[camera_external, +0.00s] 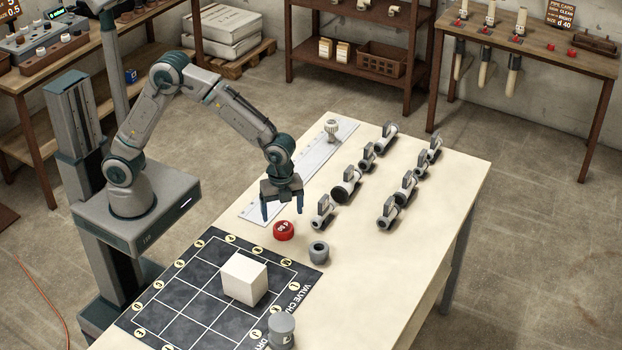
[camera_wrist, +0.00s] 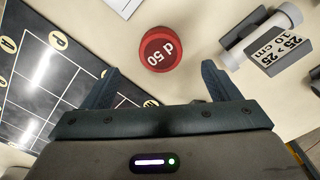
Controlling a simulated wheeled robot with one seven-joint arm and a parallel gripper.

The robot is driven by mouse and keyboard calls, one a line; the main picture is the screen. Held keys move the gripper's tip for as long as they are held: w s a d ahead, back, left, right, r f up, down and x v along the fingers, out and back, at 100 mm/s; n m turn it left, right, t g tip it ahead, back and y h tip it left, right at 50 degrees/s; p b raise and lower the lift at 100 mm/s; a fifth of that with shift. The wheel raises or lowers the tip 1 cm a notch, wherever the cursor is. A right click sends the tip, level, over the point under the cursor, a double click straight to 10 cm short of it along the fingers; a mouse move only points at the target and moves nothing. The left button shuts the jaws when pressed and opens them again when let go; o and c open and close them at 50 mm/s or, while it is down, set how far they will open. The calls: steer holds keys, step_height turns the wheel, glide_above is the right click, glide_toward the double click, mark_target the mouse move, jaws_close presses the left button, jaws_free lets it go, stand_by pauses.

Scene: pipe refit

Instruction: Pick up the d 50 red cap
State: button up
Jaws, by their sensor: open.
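The red cap (camera_external: 284,230) lies on the table, its top marked "d 50" in the wrist view (camera_wrist: 160,50). It sits just beyond the black grid mat, to the right of the white strip. My gripper (camera_external: 283,212) is above the table near the cap, pointing down, with its fingers apart and nothing between them. In the wrist view the cap shows just past the fingertips (camera_wrist: 160,72), roughly centred between them.
A grey fitting (camera_external: 318,252) stands right of the cap. A pipe piece (camera_external: 323,212) lies close by, marked "25 > 25" in the wrist view (camera_wrist: 276,52). Several more pipe pieces lie behind. A white block (camera_external: 244,280) sits on the grid mat (camera_external: 180,300). The table's right side is clear.

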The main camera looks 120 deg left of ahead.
mark_target(283, 226)
steer(key=shift+a+f+p, duration=0.1)
steer(key=shift+f+p, duration=0.2)
steer(key=shift+f, duration=2.6)
steer(key=c, duration=1)
